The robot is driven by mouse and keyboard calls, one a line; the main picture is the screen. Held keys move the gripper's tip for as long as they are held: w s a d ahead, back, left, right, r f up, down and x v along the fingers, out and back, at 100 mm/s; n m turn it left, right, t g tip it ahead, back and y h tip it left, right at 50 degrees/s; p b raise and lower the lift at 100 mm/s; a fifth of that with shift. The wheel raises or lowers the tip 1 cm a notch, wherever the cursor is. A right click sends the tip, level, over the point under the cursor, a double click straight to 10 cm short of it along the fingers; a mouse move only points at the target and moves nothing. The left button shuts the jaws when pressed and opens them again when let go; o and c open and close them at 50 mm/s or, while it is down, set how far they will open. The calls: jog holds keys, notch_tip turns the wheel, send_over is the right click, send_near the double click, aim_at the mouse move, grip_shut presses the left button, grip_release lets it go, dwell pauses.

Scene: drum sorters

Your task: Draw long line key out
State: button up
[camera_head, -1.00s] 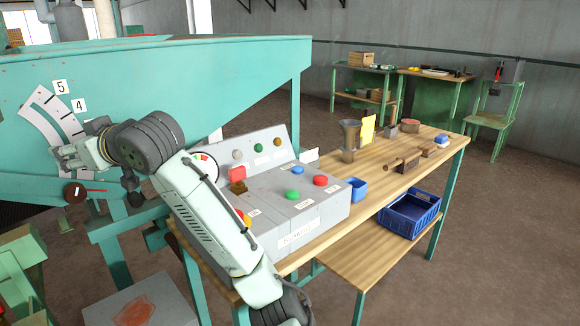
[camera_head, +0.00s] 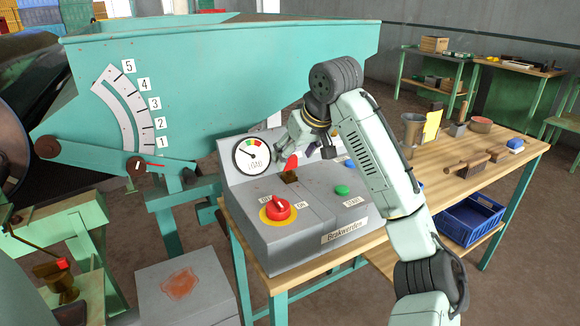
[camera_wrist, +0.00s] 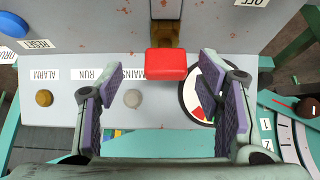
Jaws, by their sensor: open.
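A red-handled brass key (camera_head: 291,164) stands up from the grey control box (camera_head: 300,240), right of the round LOAD gauge (camera_head: 252,154). In the wrist view its red head (camera_wrist: 166,63) lies ahead of and between the two finger lines, with its brass part (camera_wrist: 165,30) behind. My gripper (camera_head: 303,146) is over the box near the key; it also shows in the wrist view (camera_wrist: 160,88), open, with purple pads apart and nothing between them. I cannot tell whether the fingers touch the red head. No label naming the key is readable.
A red rotary switch (camera_head: 278,208) and a green START button (camera_head: 342,190) are on the box front. Another red-topped brass part (camera_head: 62,265) sits on the green machine at lower left. The workbench (camera_head: 490,178) holds tools; a blue crate (camera_head: 470,217) is below.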

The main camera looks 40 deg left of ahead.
aim_at(291, 162)
jog(key=shift+s+p+x, duration=0.15)
jog(key=shift+p+x, duration=0.15)
jog(key=shift+x, duration=0.85)
jog(key=shift+s+p+x, duration=0.15)
jog(key=shift+p+x, duration=0.1)
jog(key=shift+x, duration=0.95)
jog(key=shift+d+f, duration=0.1)
jog(key=c, duration=1.3)
notch_tip(291, 162, up, 10)
jog(key=shift+b, duration=0.6)
